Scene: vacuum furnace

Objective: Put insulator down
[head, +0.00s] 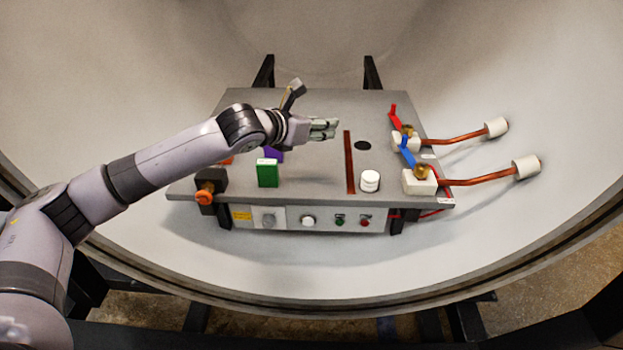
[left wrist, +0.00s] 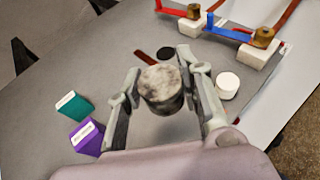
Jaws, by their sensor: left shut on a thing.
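My left gripper (head: 325,128) is over the middle of the grey table, left of the copper strip. In the left wrist view its fingers (left wrist: 160,72) are shut on a stained, grey-white cylindrical insulator (left wrist: 160,90). My right gripper is not in view.
The copper strip (head: 349,165) lies on the grey table (head: 310,175). Green (head: 267,173) and purple (head: 274,154) blocks stand left. White blocks with a red (head: 394,116) and a blue (head: 407,151) handle and copper rods are at right. The curved chamber wall surrounds the table.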

